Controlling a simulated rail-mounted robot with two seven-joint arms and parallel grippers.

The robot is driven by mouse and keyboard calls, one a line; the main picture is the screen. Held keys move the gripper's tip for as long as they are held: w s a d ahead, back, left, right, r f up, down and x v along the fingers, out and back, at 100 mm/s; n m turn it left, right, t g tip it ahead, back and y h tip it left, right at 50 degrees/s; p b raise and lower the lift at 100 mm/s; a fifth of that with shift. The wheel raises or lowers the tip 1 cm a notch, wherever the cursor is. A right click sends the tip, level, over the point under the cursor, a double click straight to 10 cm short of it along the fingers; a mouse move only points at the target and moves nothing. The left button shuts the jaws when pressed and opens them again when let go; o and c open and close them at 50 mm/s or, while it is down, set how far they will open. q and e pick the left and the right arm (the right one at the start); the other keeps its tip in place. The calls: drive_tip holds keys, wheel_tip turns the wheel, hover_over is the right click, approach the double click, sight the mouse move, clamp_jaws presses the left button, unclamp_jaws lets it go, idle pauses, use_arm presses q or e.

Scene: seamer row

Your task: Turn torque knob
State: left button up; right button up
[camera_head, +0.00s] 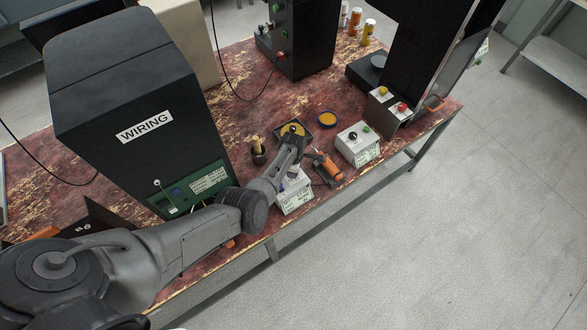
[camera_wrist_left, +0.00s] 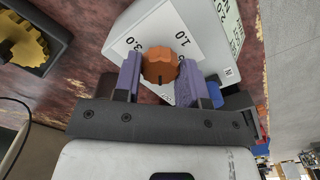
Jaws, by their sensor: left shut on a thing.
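The torque knob (camera_wrist_left: 160,66) is orange with a lobed rim and a dark mark on its lower edge. It sits on the face of a white box (camera_wrist_left: 205,32) printed with 3.0 and 1.0. The box also shows in the head view (camera_head: 294,201), near the front edge of the bench. My left gripper (camera_wrist_left: 160,75) is shut on the knob, with one purple finger pad on each side. In the head view my left gripper (camera_head: 291,168) covers the knob. My right gripper is in neither view.
An orange-handled tool (camera_head: 328,167) and a white button box (camera_head: 358,146) stand right of the gripper. A dark tray with a gold part (camera_head: 293,130) lies behind it. A black machine marked WIRING (camera_head: 130,90) stands left. The floor in front is clear.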

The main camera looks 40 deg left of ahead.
use_arm(q)
drive_tip(key=shift+n, duration=0.6)
drive_tip(key=o, duration=0.9)
drive_tip(key=shift+r, duration=0.3)
drive_tip(key=shift+r+p, duration=1.9)
drive_tip(key=shift+r, duration=4.7)
